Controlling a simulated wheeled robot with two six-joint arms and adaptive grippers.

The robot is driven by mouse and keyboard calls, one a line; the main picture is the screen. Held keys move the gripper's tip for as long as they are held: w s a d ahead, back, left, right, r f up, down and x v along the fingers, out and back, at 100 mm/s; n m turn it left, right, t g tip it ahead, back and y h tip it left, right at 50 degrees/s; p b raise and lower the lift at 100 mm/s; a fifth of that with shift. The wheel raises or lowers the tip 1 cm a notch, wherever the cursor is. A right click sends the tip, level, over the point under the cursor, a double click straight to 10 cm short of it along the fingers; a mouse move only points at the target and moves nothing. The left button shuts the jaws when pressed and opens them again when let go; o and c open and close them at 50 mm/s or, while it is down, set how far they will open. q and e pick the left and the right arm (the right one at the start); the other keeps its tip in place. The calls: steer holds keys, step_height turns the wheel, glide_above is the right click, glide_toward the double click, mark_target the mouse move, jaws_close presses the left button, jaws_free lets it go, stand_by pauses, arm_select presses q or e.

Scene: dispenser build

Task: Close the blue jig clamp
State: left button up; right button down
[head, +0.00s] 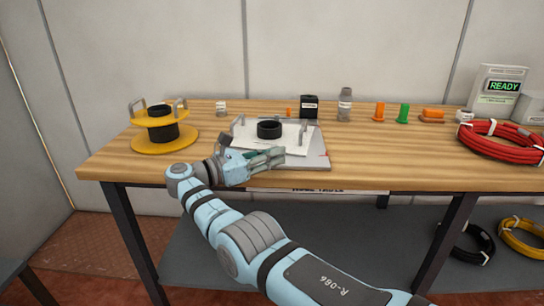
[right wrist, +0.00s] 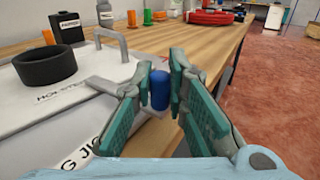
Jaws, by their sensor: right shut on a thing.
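The jig (head: 318,160) is a pale plate with a black ring (head: 269,129) on it, near the front edge of the bench. In the right wrist view the blue clamp knob (right wrist: 160,90) stands between my green-padded fingers, at the end of a grey lever (right wrist: 104,85) beside the jig plate (right wrist: 30,105). My right gripper (right wrist: 163,92) is shut on the blue knob. In the head view the right gripper (head: 275,157) lies across the jig's front edge and hides the knob. My left gripper is in neither view.
A yellow spool (head: 165,143) stands to the left of the jig. Behind it are a black box (head: 309,106) and a grey bottle (head: 345,104). Orange and green pieces (head: 403,113) and a red cable coil (head: 500,143) lie to the right. The bench front right of the jig is clear.

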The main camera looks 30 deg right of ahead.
steer(key=c, duration=1.6)
jaws_free()
steer(key=shift+d, duration=0.1)
steer(key=shift+o, duration=0.2)
step_height(320, 180, up, 10)
steer(key=shift+r, duration=0.1)
